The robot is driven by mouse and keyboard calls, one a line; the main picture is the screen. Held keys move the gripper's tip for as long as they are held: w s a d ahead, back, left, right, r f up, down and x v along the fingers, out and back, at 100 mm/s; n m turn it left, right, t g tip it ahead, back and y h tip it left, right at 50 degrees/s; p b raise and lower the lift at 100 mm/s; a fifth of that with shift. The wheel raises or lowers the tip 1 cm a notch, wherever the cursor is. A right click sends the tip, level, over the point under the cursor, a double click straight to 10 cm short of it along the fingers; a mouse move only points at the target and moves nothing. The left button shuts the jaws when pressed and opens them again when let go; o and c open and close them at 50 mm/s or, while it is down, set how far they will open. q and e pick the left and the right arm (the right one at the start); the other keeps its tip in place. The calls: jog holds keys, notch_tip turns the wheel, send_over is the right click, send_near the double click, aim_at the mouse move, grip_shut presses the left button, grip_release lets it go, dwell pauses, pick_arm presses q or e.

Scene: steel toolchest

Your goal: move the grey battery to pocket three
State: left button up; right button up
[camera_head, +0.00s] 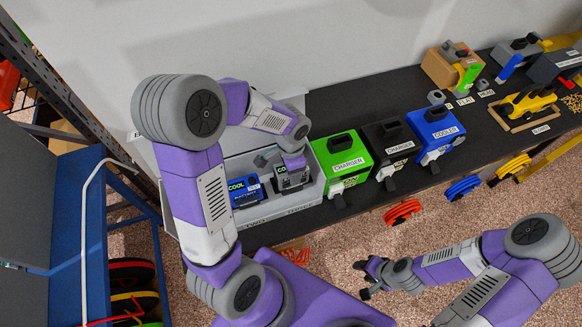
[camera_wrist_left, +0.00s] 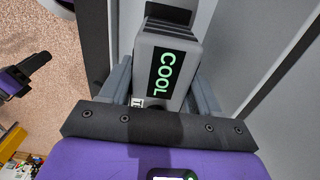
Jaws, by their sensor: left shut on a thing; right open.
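The grey battery (camera_head: 290,182) has a dark label reading COOL, which shows clearly in the left wrist view (camera_wrist_left: 165,65). My left gripper (camera_head: 292,163) is shut on it, with a finger on either side. It is at the tray (camera_head: 262,214), above or in the pocket marked THREE; how deep it sits I cannot tell. A blue battery (camera_head: 244,190) stands to its left, by the TWO label. The tray's left part is hidden behind my left arm. My right gripper (camera_head: 364,279) is open and empty, over the floor in front of the bench.
Green (camera_head: 342,158), black (camera_head: 390,148) and blue (camera_head: 436,130) chargers stand right of the tray on the dark bench (camera_head: 470,148). Further right are a yellow tool (camera_head: 527,103) and other items. A blue cart (camera_head: 80,215) stands at left. Coloured reels hang below the bench edge.

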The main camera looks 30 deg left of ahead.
pick_arm(q)
jog(key=shift+f+b, duration=0.55)
jog(key=shift+f, duration=0.2)
jog(key=o, duration=1.6)
jog(key=shift+r, duration=0.1)
notch_tip(320, 180, up, 8)
jog(key=shift+f+p, duration=0.25)
jog(key=shift+p, duration=0.6)
jog(key=shift+r, duration=0.1)
